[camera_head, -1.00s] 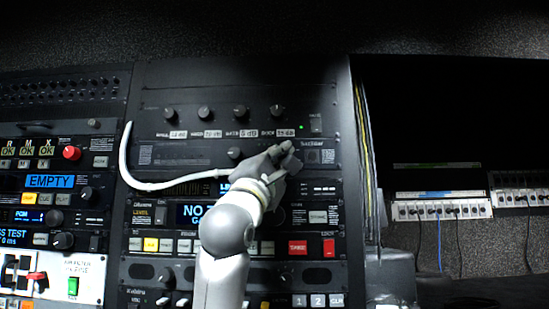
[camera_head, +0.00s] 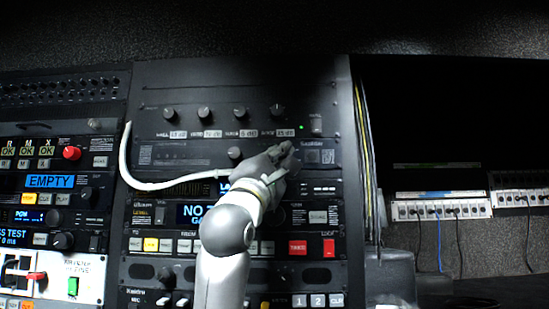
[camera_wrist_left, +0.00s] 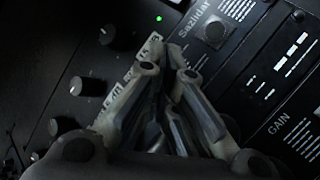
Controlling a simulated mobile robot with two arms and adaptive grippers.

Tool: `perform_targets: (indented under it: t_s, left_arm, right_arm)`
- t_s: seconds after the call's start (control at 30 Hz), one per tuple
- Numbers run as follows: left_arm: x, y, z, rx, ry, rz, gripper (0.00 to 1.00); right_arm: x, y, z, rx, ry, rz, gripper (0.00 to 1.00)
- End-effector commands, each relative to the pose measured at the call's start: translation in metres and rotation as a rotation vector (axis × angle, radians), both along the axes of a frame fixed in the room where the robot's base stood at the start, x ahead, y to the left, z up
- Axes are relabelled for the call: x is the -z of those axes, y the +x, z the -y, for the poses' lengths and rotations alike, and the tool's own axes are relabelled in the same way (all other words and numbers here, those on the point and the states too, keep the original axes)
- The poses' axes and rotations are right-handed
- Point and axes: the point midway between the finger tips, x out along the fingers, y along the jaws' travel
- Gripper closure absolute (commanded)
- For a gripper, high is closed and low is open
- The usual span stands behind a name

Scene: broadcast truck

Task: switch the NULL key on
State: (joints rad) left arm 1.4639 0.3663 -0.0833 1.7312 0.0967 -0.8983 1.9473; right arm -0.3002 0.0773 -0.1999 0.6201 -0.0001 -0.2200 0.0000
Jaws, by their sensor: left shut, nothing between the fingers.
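I cannot read a NULL label in any view, so I cannot tell which key is NULL. A small dark key (camera_head: 316,124) sits at the upper right of the knob panel, with a lit green light just left of it. My left gripper (camera_head: 284,150) is shut and empty in front of the rack, below the knob row. In the left wrist view, the left gripper's fingers (camera_wrist_left: 168,72) point toward the panel, left of a dark round button (camera_wrist_left: 215,32). The fingers hide part of the panel. My right gripper is not in view.
Several dark knobs (camera_head: 240,113) line the panel. A white cable (camera_head: 150,185) curves at its left. A lit blue display (camera_head: 195,215) and rows of buttons lie lower, partly behind my arm. A patch strip (camera_head: 440,210) with cables stands to the right.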

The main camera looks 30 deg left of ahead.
Motion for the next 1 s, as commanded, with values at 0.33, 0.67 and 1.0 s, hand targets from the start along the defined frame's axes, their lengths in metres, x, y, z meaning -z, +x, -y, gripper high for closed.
perform_targets:
  t_s: [0.33, 0.67, 1.0]
  left_arm:
    - [0.0001, 0.0051, -0.0035, 0.000, -0.001, -0.001, 1.00]
    - [0.0000, 0.0065, -0.0041, 0.001, -0.001, -0.002, 1.00]
    - [0.0000, 0.0101, -0.0059, 0.001, -0.002, -0.001, 1.00]
  right_arm:
    - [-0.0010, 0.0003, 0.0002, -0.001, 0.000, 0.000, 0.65]
    - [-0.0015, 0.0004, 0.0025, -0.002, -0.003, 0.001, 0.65]
    - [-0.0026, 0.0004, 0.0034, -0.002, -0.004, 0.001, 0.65]
